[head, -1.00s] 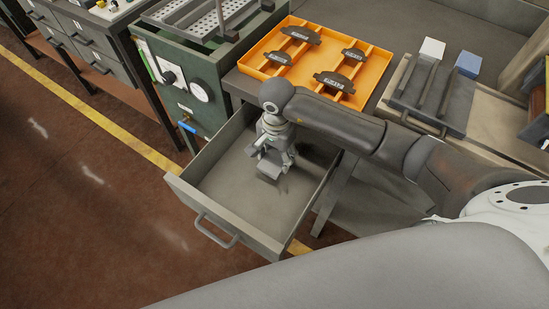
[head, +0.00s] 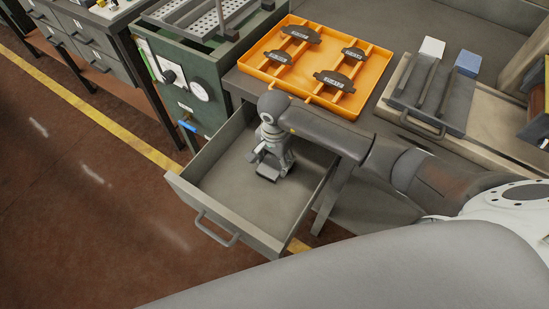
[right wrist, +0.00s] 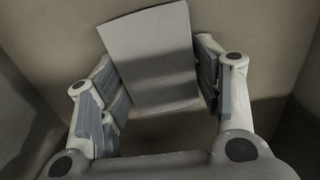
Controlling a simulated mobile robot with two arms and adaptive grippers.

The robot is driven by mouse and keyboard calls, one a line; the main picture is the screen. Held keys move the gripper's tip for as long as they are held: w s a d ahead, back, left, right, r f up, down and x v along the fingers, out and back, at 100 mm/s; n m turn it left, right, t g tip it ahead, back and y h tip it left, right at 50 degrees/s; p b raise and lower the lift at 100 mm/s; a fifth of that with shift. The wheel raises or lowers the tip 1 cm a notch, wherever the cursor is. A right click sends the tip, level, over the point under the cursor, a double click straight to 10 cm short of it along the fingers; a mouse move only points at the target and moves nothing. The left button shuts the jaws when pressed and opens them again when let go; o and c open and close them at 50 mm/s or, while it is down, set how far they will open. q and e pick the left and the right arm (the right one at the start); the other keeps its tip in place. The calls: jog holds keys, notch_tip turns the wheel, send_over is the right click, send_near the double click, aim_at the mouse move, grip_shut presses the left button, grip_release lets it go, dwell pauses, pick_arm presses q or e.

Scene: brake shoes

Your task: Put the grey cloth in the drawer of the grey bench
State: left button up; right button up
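The grey bench's drawer (head: 225,178) is pulled open and my right gripper (head: 270,168) reaches down inside it. In the right wrist view the grey cloth (right wrist: 155,55) is a pale, flat, folded rectangle. Shadow covers the cloth's lower part. In the head view the cloth is a small dark patch under the gripper. Whether it touches the drawer floor cannot be told. My left gripper is not in view.
An orange tray (head: 262,71) with several dark brake shoes stands on the bench top behind the drawer. A dark grey board with a handle (head: 424,124) and a white and a blue block lie to the right. A green cabinet (head: 196,113) stands left of the drawer.

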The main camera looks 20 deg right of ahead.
aim_at(274, 161)
jog(key=shift+o, duration=0.9)
jog(key=shift+r, duration=0.1)
jog(key=shift+r+p, duration=0.2)
jog(key=shift+p, duration=0.1)
notch_tip(274, 161, up, 12)
jog(key=b, duration=0.1)
jog(key=shift+f, duration=0.15)
